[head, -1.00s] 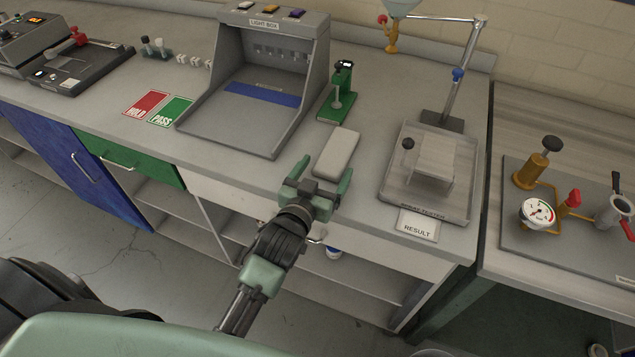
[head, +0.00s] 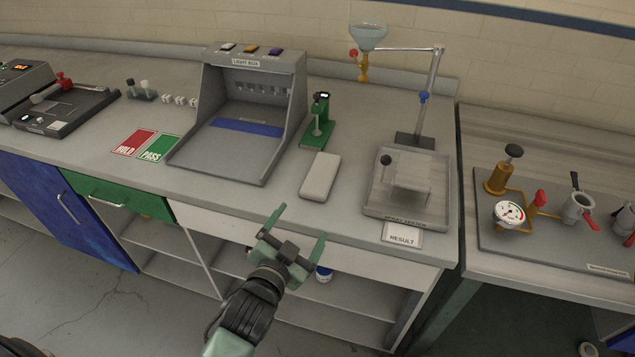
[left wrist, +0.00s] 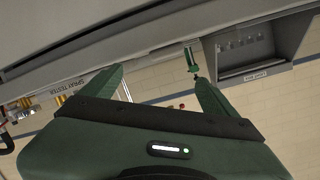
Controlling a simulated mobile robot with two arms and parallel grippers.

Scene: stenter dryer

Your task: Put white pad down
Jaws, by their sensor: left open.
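The white pad (head: 320,177) lies flat on the grey worktop, between the light box and the spray tester, near the front edge. My left gripper (head: 297,226) is open and empty, in front of the bench edge and a little below and left of the pad in the head view. Its fingers are apart from the pad. In the left wrist view the open fingers of my left gripper (left wrist: 158,85) show with nothing between them. My right gripper is not in view.
The light box (head: 236,120) stands left of the pad and a green device (head: 318,125) behind it. The spray tester tray (head: 408,188) and RESULT card (head: 402,236) are to its right.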

